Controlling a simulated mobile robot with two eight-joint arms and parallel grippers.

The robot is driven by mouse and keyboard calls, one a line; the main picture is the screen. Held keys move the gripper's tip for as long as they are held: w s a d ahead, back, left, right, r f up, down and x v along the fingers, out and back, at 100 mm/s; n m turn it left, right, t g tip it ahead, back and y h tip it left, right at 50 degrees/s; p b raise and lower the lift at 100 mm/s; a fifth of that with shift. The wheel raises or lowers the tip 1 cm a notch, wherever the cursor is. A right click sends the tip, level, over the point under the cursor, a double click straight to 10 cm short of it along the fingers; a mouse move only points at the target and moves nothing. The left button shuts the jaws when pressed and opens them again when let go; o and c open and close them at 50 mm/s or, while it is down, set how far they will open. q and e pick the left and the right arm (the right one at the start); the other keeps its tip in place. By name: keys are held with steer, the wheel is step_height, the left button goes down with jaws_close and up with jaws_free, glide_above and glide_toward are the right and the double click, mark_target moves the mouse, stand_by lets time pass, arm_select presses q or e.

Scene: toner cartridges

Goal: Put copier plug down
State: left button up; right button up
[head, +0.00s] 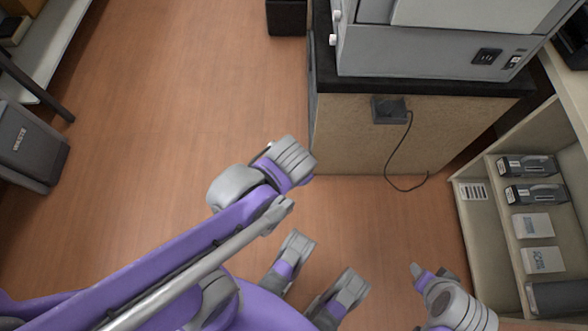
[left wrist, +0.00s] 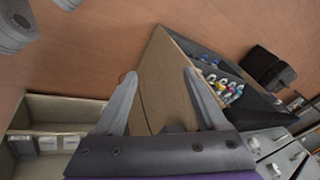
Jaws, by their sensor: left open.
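No separate plug can be made out. A dark socket box (head: 390,110) is on the upper part of the copier cabinet's side, and a thin black cable (head: 389,165) runs down from it and loops near the floor. My left gripper (left wrist: 160,75) is open, with nothing clearly held between its fingers; the cabinet's tan side (left wrist: 165,95) shows between and beyond them. In the head view my left wrist (head: 290,160) is left of the cabinet, and its fingers are not distinct. My right gripper (head: 425,275) is at the lower right, its jaws unclear.
The grey copier (head: 430,50) stands on the cabinet (head: 400,145). A shelf (head: 475,215) at right holds toner boxes (head: 535,194) and white boxes. A grey bin (head: 30,145) stands at left. The wooden floor (head: 200,80) between is clear. Small coloured bottles (left wrist: 220,88) show in the wrist view.

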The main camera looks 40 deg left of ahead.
arm_select(q)
steer(key=s+n, duration=0.1)
steer(key=s+d+n+h, duration=0.1)
steer(key=s+n, duration=0.2)
steer(key=shift+d+h, duration=0.35)
steer(key=shift+h, duration=0.05)
step_height(320, 180, up, 24)
steer(key=w+t+p, duration=0.1)
steer(key=p, duration=2)
steer(key=shift+r, duration=0.2)
arm_select(e)
step_height(320, 180, up, 24)
steer(key=w+t, duration=0.1)
steer(key=shift+r, duration=0.15)
